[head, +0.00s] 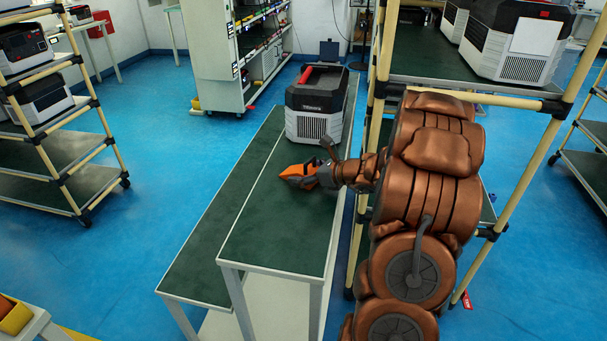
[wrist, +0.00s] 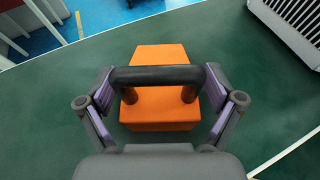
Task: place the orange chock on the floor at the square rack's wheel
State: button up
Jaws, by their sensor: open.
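The orange chock (head: 298,172) sits on the green top of the bench (head: 270,225) in the head view. In the wrist view the chock (wrist: 160,60) has a black bar handle (wrist: 158,76) across it. My gripper (head: 316,170) is at the chock's right side in the head view. In the wrist view my gripper (wrist: 158,92) is open, its purple-padded fingers on either side of the handle. Whether the pads touch it I cannot tell. A cream-framed rack (head: 62,150) at left stands on black wheels (head: 86,221). I cannot tell which rack is the square one.
A grey and black unit (head: 316,105) stands on the bench behind the chock. A lower green shelf (head: 215,210) runs along the bench's left. Another cream-framed rack (head: 527,108) stands close at right, around my arm. Blue floor (head: 160,120) is clear between bench and left rack.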

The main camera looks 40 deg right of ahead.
jog(key=c, duration=1.6)
